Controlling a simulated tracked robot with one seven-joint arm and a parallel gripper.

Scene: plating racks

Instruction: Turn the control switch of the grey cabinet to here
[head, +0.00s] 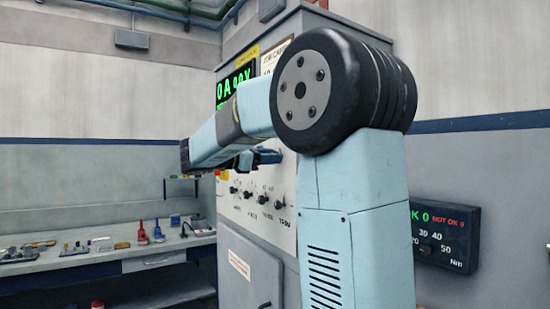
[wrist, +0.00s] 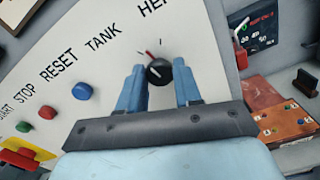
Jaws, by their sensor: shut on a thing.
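The grey cabinet (head: 238,248) stands in the middle of the head view, with a pale control panel on its front. In the wrist view the control switch (wrist: 158,72) is a round black knob with a light line on it. A red mark and dark ticks show just above it. A label beginning "HE" is cut off at the top edge, beside "TANK". My gripper (wrist: 160,78) is shut on the switch, one blue finger on each side. In the head view my gripper (head: 258,158) is at the panel, and my arm hides the switch.
Red, green and blue buttons (wrist: 82,91) line the panel left of my gripper. More black knobs (head: 250,195) sit below it. A workbench (head: 150,262) with tools stands left. A dark meter box (head: 445,235) is on the right.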

